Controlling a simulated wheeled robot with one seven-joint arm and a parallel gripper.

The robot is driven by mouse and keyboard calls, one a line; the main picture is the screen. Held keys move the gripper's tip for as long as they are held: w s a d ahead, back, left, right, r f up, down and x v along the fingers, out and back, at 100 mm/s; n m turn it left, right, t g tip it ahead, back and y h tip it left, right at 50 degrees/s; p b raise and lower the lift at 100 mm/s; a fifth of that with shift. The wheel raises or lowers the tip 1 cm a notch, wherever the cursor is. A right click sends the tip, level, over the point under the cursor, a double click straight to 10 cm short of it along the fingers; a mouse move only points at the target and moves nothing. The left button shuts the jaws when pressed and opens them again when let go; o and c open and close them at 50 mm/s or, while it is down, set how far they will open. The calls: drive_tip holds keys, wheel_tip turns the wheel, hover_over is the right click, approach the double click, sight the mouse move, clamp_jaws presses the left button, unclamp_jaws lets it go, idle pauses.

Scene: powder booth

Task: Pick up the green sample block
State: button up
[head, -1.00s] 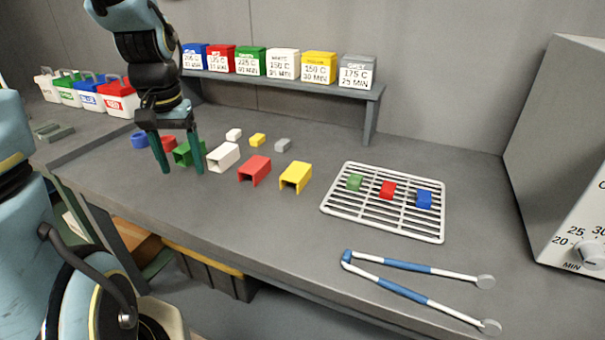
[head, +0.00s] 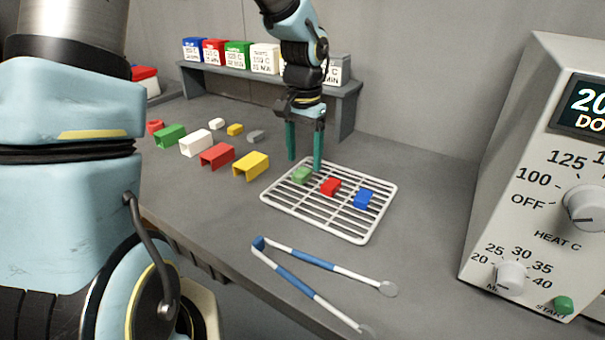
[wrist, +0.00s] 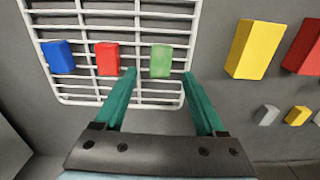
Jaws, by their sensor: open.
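The green sample block (head: 301,176) lies on the far left part of a white wire rack (head: 277,208). It also shows in the wrist view (wrist: 161,60), beyond my fingertips and between their lines. My gripper (head: 305,168) is open and empty, pointing down at the rack's far edge, close behind the green block. In the wrist view its two teal fingers (wrist: 160,73) stand apart with nothing between them. A red block (head: 331,187) and a blue block (head: 363,199) lie on the same rack to the right of the green one.
Coloured channel pieces, such as a yellow one (head: 251,166), stand left of the rack. Blue-and-white tongs (head: 312,261) lie in front. A control box with dials (head: 545,190) stands at right. A shelf (head: 240,82) with labelled boxes is behind my gripper.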

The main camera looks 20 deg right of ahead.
sight(303, 171)
drive_tip(key=shift+s+a+f, duration=0.1)
drive_tip(key=shift+f, duration=1.55)
clamp_jaws()
